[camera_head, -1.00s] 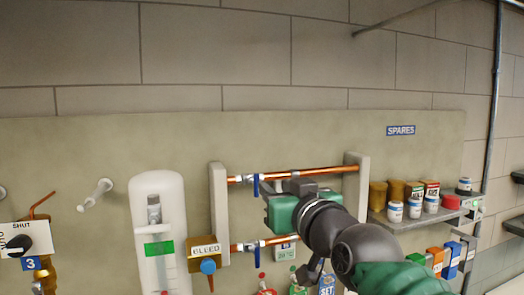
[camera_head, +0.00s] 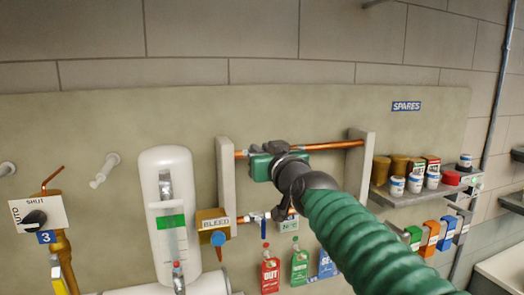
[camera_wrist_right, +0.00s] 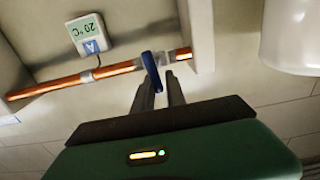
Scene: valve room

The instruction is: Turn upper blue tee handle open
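In the right wrist view, which is upside down, a blue tee handle (camera_wrist_right: 151,72) sits on a copper pipe (camera_wrist_right: 75,82) and points across it. My right gripper (camera_wrist_right: 161,85) reaches it with two dark fingers. The handle's end lies between the fingertips, close to the left one in the picture, and a gap shows on the other side. In the head view my right gripper (camera_head: 262,166) is in front of the upper copper pipe (camera_head: 325,146) and hides the upper handle. The lower blue handle (camera_head: 263,230) hangs from the lower pipe. My left gripper is not in view.
A BLEED valve (camera_head: 213,222) and a white cylinder (camera_head: 170,205) stand left of the pipes. Tags (camera_head: 300,266) hang below. A shelf (camera_head: 400,198) with jars is at the right.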

